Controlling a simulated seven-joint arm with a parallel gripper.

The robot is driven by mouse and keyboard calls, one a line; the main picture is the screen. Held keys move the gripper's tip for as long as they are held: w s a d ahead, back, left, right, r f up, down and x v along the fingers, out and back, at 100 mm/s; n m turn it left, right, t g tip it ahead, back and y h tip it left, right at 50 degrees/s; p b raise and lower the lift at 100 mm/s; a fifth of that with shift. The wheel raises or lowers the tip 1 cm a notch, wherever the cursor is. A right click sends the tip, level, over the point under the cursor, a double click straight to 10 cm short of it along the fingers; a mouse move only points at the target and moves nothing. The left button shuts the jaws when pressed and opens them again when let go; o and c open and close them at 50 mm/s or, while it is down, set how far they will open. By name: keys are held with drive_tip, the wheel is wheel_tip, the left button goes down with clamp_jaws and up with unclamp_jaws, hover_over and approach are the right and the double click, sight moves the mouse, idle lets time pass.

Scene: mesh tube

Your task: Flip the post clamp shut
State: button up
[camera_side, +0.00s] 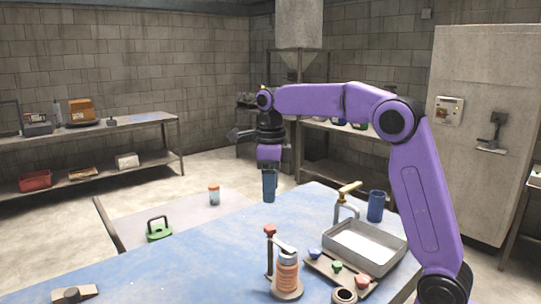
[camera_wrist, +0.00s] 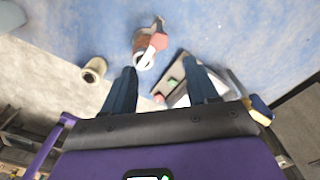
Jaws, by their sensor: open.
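The post clamp (camera_side: 269,258) is a dark upright post with a red knob on top, standing by a ribbed salmon tube (camera_side: 287,272) on a round base. A pale bar reaches from near the post over the tube's top; I cannot tell whether it is latched. In the wrist view the red knob (camera_wrist: 158,41) and pale bar lie over the tube (camera_wrist: 140,44), beyond my fingertips. My gripper (camera_side: 269,198) points down, high above the table and behind the clamp in the side view. Its two blue fingers, also in the wrist view (camera_wrist: 163,72), are apart and empty.
Right of the clamp are a strip with coloured knobs (camera_side: 338,267), a dark-holed ring (camera_side: 344,296), a grey tray (camera_side: 365,248), a brass-handled fixture (camera_side: 347,200) and a blue cup (camera_side: 375,206). A hammer-like block (camera_side: 75,294) lies front left. The blue tabletop's middle is clear.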

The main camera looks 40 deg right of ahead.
wheel_tip(320, 180, up, 8)
idle(0.5)
drive_tip(key=shift+f, duration=0.1)
idle(0.4)
drive_tip(key=s+a+f+n, duration=0.3)
drive_tip(key=s+f+n, duration=0.2)
drive_tip(key=s+n, duration=0.45)
drive_tip(key=s+a+f+n, duration=0.2)
drive_tip(key=s+f+n, duration=0.3)
drive_tip(key=n, duration=0.7)
drive_tip(key=s+d+f+n, duration=0.3)
drive_tip(key=s+f+n, duration=0.2)
drive_tip(key=s+n, duration=0.4)
drive_tip(key=s+d+f+n, duration=0.4)
drive_tip(key=s+n, duration=0.5)
drive_tip(key=s, duration=0.3)
drive_tip(key=shift+d+f, duration=0.3)
drive_tip(key=shift+f, duration=0.15)
drive_tip(key=shift+s, duration=0.1)
